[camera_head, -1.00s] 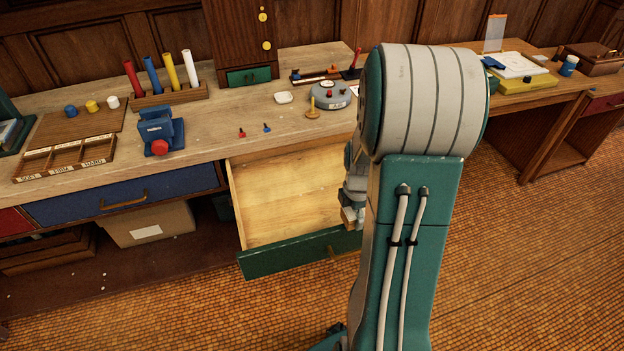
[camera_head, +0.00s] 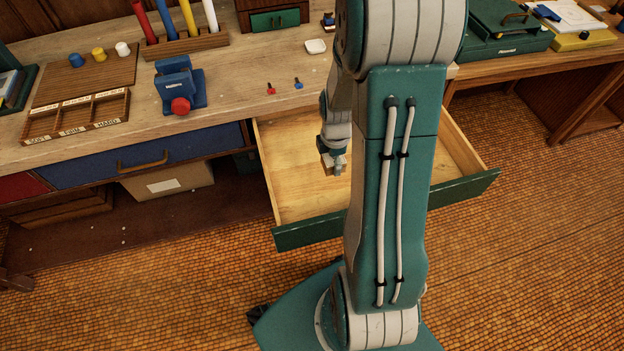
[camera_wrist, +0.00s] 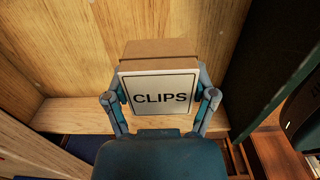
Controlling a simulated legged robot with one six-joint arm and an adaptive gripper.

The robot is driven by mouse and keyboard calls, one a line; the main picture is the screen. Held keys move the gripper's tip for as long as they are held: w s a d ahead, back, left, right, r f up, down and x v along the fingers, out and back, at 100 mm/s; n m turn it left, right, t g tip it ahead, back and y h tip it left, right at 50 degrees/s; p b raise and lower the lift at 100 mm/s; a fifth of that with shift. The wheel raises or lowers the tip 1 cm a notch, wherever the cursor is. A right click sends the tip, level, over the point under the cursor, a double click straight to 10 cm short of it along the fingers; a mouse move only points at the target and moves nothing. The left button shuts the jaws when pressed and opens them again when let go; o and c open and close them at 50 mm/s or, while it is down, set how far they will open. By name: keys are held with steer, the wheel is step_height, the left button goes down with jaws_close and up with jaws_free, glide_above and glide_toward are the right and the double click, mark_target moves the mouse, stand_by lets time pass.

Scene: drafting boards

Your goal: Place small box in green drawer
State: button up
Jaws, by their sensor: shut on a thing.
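My gripper (camera_head: 334,165) is shut on a small brown box (camera_wrist: 158,52) with a white label reading CLIPS. In the wrist view the two fingers (camera_wrist: 160,100) press on either side of the box. The green drawer (camera_head: 310,232) is pulled out below the desk top, with a bare wooden inside (camera_head: 290,185). In the head view the gripper and box appear over the drawer's opening; my arm hides part of the drawer. The wrist view shows bare wood beyond the box. I cannot tell whether the box touches the drawer floor.
The desk top (camera_head: 235,95) above the drawer holds a blue device with a red knob (camera_head: 180,88), two small pegs (camera_head: 284,88), a sorting tray (camera_head: 75,117) and coloured tubes (camera_head: 178,20). A closed blue drawer (camera_head: 150,155) is left of the open one. The tiled floor ahead is clear.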

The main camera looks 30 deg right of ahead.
glide_above(308, 190)
steer(key=f, duration=0.6)
steer(key=shift+d+f, duration=0.1)
steer(key=shift+d, duration=0.1)
steer(key=f, duration=0.3)
steer(key=shift+a+f, duration=0.2)
steer(key=shift+f, duration=0.1)
steer(key=o, duration=1.1)
